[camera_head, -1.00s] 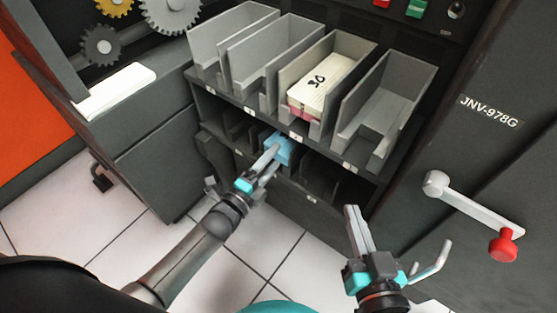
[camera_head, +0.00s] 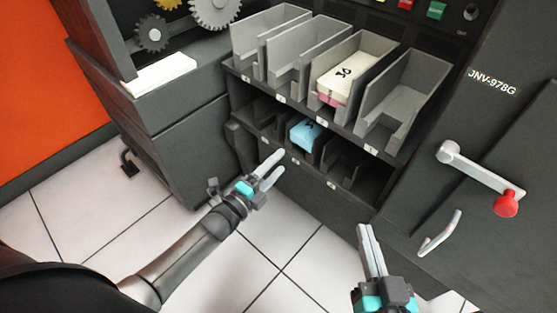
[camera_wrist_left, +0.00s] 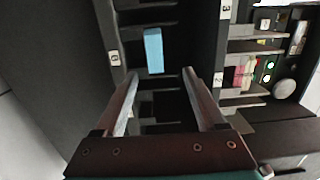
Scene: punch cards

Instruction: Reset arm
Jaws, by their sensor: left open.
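My left gripper (camera_head: 273,171) is open and empty in front of the lower shelf, apart from the blue card stack. Its two spread fingers also show in the left wrist view (camera_wrist_left: 160,84). The blue stack (camera_head: 306,134) sits in a lower-row slot, and it shows beyond the fingers in the left wrist view (camera_wrist_left: 153,50). My right gripper (camera_head: 367,236) is at the lower right, pointing up, with its fingers close together and nothing seen between them.
Other upper bins (camera_head: 405,97) look empty. A crank with a red knob (camera_head: 506,203) is on the dark cabinet at right. Tiled floor (camera_head: 245,250) is free below.

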